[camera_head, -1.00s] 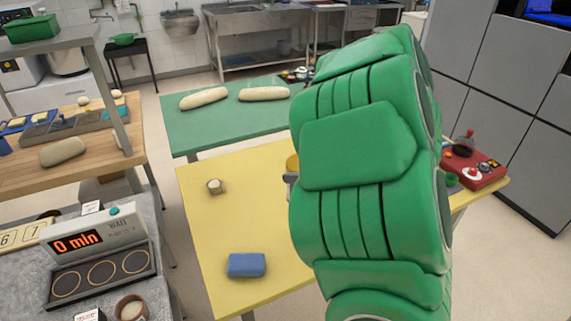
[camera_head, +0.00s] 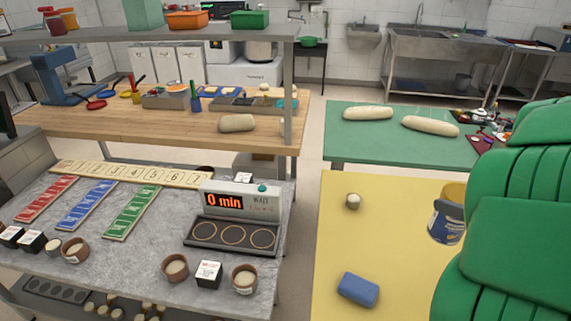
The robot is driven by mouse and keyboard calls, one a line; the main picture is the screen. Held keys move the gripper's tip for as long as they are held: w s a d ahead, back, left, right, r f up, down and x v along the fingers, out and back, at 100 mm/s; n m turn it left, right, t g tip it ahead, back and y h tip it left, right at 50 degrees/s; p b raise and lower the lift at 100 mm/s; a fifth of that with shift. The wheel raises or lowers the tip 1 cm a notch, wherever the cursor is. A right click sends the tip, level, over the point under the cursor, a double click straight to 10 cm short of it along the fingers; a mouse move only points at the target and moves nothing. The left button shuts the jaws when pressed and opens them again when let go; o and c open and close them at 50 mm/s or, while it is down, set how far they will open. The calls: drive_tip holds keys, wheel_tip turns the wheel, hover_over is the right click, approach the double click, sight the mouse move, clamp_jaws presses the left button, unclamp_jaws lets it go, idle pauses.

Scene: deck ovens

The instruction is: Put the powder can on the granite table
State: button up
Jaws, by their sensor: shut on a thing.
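The powder can (camera_head: 444,229), blue with a pale label and a yellow upper part, shows at the left edge of my green arm, over the yellow table (camera_head: 385,245). My gripper (camera_head: 452,208) is shut on it; the fingers are mostly hidden by the can and my arm. The can is tilted slightly, and I cannot tell its exact height above the table. The granite table (camera_head: 165,222) is the grey stone top at the left, apart from the can and gripper.
The granite table carries a timer (camera_head: 237,205) with a three-ring plate, a numbered strip (camera_head: 130,175), coloured strips, and several small bowls and boxes. Bare stone shows near its middle. A wooden table (camera_head: 190,124), a shelf post (camera_head: 288,90) and a green table (camera_head: 375,147) stand behind.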

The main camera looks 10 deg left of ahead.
drive_tip(key=w+a+n+g+y, duration=0.15)
drive_tip(key=w+a, duration=0.25)
drive_tip(key=a, duration=0.7)
drive_tip(key=w+a+n+g+y, duration=0.15)
drive_tip(key=w+a, duration=0.35)
drive_tip(key=a, duration=0.6)
drive_tip(key=w+a+n+g+y, duration=0.1)
drive_tip(key=w+a+n+g, duration=0.2)
drive_tip(key=a, duration=0.8)
drive_tip(key=s+a+n+g+y, duration=0.15)
drive_tip(key=s+a, duration=0.35)
drive_tip(key=a, duration=1.4)
drive_tip(key=s+a+n+g, duration=0.3)
drive_tip(key=s+a, duration=0.3)
drive_tip(key=a, duration=1.2)
drive_tip(key=w+a+f, duration=0.5)
drive_tip(key=f, duration=0.4)
drive_tip(key=w+a+f, duration=0.5)
drive_tip(key=f, duration=0.4)
drive_tip(key=shift+w, duration=0.25)
